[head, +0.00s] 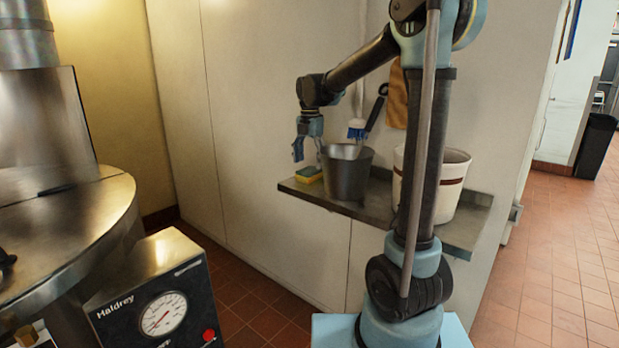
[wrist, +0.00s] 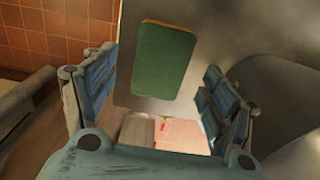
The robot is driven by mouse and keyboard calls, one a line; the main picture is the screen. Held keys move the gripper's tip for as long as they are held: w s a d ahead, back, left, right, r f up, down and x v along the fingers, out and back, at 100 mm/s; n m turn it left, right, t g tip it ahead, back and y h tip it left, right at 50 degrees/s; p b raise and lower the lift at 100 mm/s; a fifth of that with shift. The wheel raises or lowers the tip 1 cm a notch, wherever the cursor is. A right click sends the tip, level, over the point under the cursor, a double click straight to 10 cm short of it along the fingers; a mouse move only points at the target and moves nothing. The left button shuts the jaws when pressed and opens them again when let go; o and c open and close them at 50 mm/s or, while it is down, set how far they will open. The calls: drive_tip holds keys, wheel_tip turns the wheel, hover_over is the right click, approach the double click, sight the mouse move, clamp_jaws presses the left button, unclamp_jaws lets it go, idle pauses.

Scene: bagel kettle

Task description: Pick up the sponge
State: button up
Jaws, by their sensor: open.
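The sponge (head: 308,174) is yellow with a green top and lies flat at the left end of a metal wall shelf (head: 330,200). In the wrist view its green face (wrist: 163,60) shows ahead, between the two fingers and apart from them. My gripper (head: 298,152) is open and empty, above and slightly left of the sponge in the head view. Both blue-padded fingers show in the wrist view (wrist: 155,100). Nothing hides the sponge's top there.
A grey metal bucket (head: 347,178) stands close right of the sponge; a brush (head: 358,128) shows above it. A white bucket (head: 452,185) stands farther right. A brown cloth (head: 398,98) hangs on the wall. A gauge box (head: 155,300) is at lower left.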

sight(310, 170)
drive_tip(key=shift+f, duration=1.8)
drive_tip(key=shift+c, duration=0.6)
drive_tip(key=c, duration=0.7)
